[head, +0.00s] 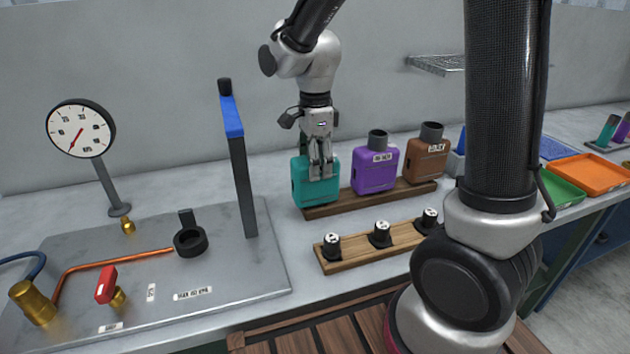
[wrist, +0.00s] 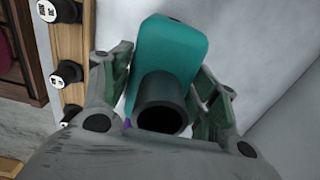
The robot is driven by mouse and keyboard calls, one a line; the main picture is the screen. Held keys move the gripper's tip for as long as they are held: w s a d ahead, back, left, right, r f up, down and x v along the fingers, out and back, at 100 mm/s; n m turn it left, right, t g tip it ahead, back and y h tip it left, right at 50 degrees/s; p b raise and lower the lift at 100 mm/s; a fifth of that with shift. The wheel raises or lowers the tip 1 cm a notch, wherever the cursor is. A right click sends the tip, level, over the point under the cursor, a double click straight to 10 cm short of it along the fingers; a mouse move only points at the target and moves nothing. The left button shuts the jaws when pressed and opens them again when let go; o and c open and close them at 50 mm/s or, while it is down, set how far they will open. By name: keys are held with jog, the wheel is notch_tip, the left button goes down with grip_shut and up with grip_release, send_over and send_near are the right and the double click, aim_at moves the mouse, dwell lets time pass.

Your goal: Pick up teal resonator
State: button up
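The teal resonator (head: 312,187) is a boxy can, upright at the left end of a wooden rack (head: 345,205). In the wrist view its teal body (wrist: 170,50) and dark round neck (wrist: 162,103) lie between the fingers. My gripper (head: 321,172) points down over it, and the fingers hide its neck in the head view. In the wrist view my gripper (wrist: 163,75) has one finger on each side of the can, very close to its sides. Whether the pads press on it cannot be told.
A purple can (head: 375,172) and a brown can (head: 426,158) stand to the right on the same rack. A lower wooden strip (head: 352,262) with dark plugs lies in front. A blue-topped post (head: 240,170) rises to the left. Green (head: 555,192) and orange (head: 592,174) trays lie farther right.

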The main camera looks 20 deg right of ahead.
jog(key=c, duration=0.4)
jog(key=shift+r, duration=0.15)
notch_tip(320, 180, up, 10)
jog(key=shift+f, duration=0.1)
